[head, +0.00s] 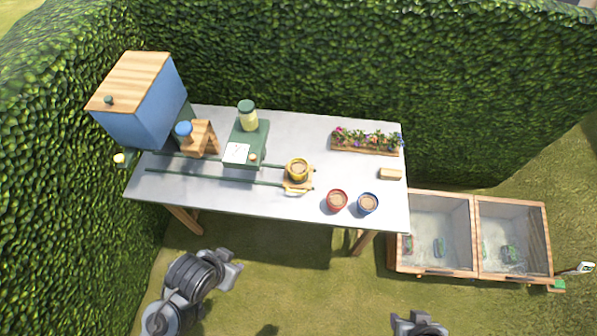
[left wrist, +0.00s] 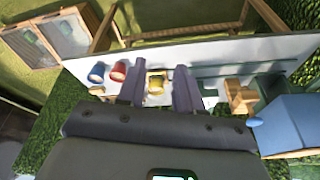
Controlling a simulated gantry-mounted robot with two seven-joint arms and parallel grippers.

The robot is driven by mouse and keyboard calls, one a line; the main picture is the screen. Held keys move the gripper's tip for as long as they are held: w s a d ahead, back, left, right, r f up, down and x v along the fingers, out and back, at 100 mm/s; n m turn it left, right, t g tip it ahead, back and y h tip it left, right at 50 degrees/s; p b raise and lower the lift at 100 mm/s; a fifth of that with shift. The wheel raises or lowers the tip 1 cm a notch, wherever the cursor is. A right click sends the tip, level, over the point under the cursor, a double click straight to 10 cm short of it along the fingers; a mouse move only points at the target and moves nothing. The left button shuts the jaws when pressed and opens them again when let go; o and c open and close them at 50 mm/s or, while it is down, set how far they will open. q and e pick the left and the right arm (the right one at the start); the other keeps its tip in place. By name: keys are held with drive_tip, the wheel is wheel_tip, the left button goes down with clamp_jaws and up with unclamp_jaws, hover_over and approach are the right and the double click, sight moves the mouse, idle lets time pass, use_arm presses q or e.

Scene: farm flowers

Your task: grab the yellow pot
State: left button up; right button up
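The yellow pot (head: 297,170), filled with brown soil, stands on a small wooden carriage (head: 305,183) on the green rails, mid-table. It also shows between my fingers in the left wrist view (left wrist: 155,86), some distance beyond them. My left gripper (head: 232,268) is in front of the table's front edge, apart from the pot. Its fingers are spread and empty in the left wrist view (left wrist: 159,90). My right gripper (head: 418,320) is at the bottom edge of the head view, far from the pot; its finger opening is unclear.
A red pot (head: 337,201) and a blue pot (head: 368,204) stand right of the yellow one. A flower planter (head: 365,150) is at the back right. A green stand (head: 247,145) and a blue box (head: 150,105) are on the left. Wooden bins (head: 475,270) stand right of the table.

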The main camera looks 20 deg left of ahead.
idle(0.3)
use_arm(q)
drive_tip(key=o, duration=1.2)
